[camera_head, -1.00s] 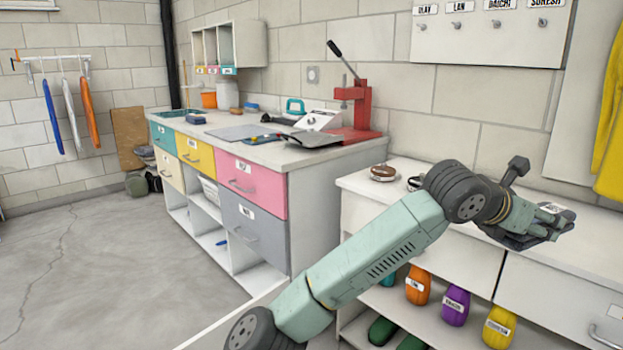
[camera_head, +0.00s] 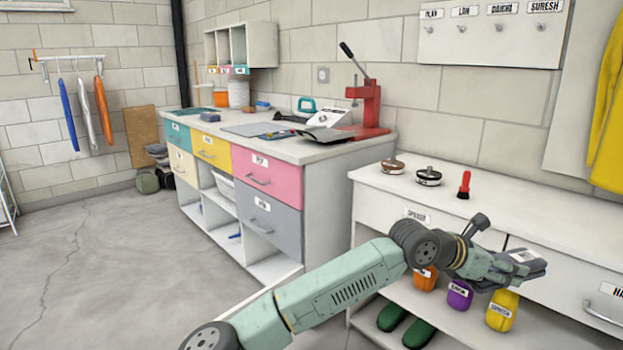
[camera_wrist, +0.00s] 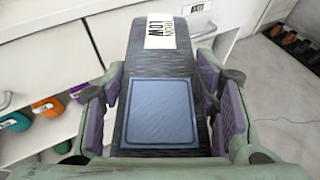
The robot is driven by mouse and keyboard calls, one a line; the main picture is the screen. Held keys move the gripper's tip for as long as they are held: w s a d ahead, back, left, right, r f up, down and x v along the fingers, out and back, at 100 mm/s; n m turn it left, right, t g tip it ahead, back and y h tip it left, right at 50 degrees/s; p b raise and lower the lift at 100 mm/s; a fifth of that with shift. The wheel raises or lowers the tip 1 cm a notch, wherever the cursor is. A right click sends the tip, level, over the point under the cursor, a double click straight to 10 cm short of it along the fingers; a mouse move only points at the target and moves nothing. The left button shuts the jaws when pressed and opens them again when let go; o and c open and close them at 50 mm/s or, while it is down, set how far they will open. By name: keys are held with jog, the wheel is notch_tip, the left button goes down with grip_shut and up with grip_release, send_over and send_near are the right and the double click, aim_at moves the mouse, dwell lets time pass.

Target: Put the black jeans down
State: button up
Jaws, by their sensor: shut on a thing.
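My gripper (camera_head: 522,266) is shut on the folded black jeans (camera_head: 518,258), in front of the white drawer cabinet on the right in the head view. In the wrist view the jeans (camera_wrist: 162,68) lie between the two purple-padded fingers. They show a blue-grey square patch and a white label partly reading "LOW" at the far end. The jeans are held in the air, clear of any surface that I can see.
A workbench (camera_head: 290,148) with a red press (camera_head: 366,108) stands left. The floor at left is clear.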

jog(key=w+a+f+n+t+y, duration=0.3)
jog(key=a+f+n, duration=0.1)
jog(key=a+f, duration=0.65)
jog(key=w+a+f+n+t+y, duration=0.35)
jog(key=a+f, duration=0.55)
jog(key=f, duration=0.3)
jog(key=w+a+f+n+t+y, duration=0.2)
jog(key=a+f+n+t, duration=0.15)
jog(key=a+f, duration=0.7)
jog(key=s+a+f+n+y, duration=0.2)
jog(key=s+a+f, duration=0.1)
jog(key=a+f, duration=0.3)
jog(key=s+a+f+n+y, duration=0.2)
jog(key=s+a+f+y, duration=0.15)
jog(key=f, duration=0.45)
jog(key=shift+t+h, duration=0.3)
jog(key=shift+t, duration=0.1)
jog(key=v, duration=0.4)
jog(key=p+v, duration=0.1)
jog(key=shift+s+a+r, duration=0.25)
jog(key=shift+s+r, duration=0.05)
jog(key=shift+r, duration=0.05)
